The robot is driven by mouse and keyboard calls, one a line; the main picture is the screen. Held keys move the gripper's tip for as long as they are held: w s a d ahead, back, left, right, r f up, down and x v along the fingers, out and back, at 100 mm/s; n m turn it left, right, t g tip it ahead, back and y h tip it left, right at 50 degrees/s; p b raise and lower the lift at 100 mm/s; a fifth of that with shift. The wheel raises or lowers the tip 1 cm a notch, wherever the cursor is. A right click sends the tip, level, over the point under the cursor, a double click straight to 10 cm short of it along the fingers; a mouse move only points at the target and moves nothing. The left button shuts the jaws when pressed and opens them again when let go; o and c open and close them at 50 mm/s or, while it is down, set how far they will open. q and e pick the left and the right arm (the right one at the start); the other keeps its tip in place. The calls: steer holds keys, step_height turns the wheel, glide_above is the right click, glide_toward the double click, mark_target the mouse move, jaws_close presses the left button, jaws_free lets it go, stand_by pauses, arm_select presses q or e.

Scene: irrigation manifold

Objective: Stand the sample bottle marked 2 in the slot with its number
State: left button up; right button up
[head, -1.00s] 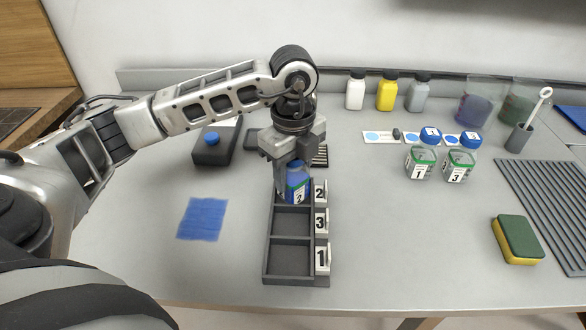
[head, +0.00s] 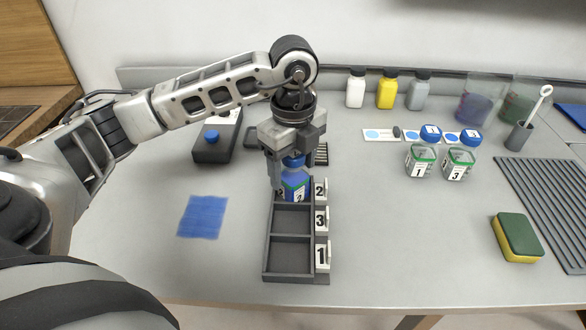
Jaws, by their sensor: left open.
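The sample bottle marked 2 (head: 295,186) has a blue cap and blue contents. It stands upright in the far slot of the dark rack (head: 291,276), beside the number 2 tag (head: 320,190). My left gripper (head: 289,172) is open around the top of this bottle and partly hides it. The middle slot, by tag 3 (head: 321,219), and the near slot, by tag 1 (head: 322,255), are empty. Bottle 1 (head: 420,162) and bottle 3 (head: 459,164) stand at the right rear. My right gripper is not in view.
White, yellow (head: 387,92) and grey bottles stand along the back wall. A black device with a blue knob (head: 212,142) is left of the rack, and a blue cloth (head: 203,217) lies nearer. A sponge (head: 517,238) lies right. The table between rack and sponge is clear.

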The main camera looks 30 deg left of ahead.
arm_select(q)
step_height(320, 180, up, 11)
steer(key=shift+f+p, duration=0.15)
steer(key=shift+p, duration=0.2)
steer(key=shift+f, duration=0.1)
stand_by(0.3)
